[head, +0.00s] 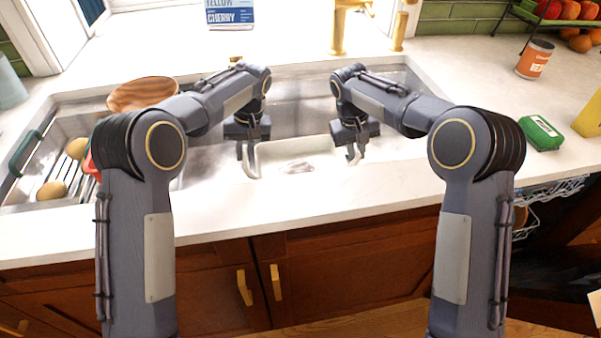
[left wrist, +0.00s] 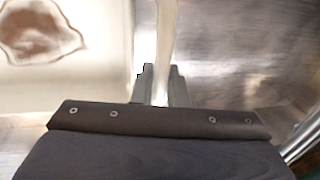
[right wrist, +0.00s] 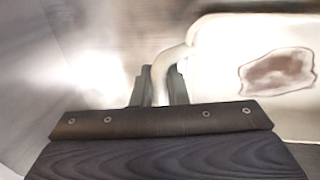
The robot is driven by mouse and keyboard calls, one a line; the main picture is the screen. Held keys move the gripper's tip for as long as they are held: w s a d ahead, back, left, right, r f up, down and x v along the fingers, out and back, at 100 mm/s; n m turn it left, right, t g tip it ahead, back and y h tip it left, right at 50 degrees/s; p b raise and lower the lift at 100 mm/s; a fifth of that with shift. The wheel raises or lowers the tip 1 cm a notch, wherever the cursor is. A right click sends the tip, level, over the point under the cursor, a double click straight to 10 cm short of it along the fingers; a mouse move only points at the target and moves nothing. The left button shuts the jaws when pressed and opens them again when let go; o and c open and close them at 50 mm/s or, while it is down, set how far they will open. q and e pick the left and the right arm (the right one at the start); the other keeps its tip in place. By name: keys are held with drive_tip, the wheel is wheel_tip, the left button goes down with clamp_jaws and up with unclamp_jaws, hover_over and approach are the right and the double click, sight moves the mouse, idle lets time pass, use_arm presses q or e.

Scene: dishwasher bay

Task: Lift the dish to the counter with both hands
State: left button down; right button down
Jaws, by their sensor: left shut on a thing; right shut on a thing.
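The dish (head: 297,155) is a white rectangular dish with a brownish stain on its inside. It is in the sink, near the front edge, between my two grippers. My left gripper (head: 250,168) is shut on the dish's left end; in the left wrist view the rim (left wrist: 165,60) passes between its fingers. My right gripper (head: 352,157) is shut on the right end; in the right wrist view the dish's handle (right wrist: 163,68) runs between its fingers. The counter (head: 330,198) is a white surface in front of the sink. The dish's underside is hidden.
A wooden bowl (head: 142,94) and several round brown things (head: 52,190) are at the sink's left. A gold faucet (head: 338,30) stands behind. A green sponge box (head: 541,133) and an orange can (head: 534,59) stand on the right counter. The front counter strip is clear.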

wheel_tip(320, 180, up, 23)
drive_tip(key=p, duration=2.2)
drive_tip(key=shift+a, duration=0.15)
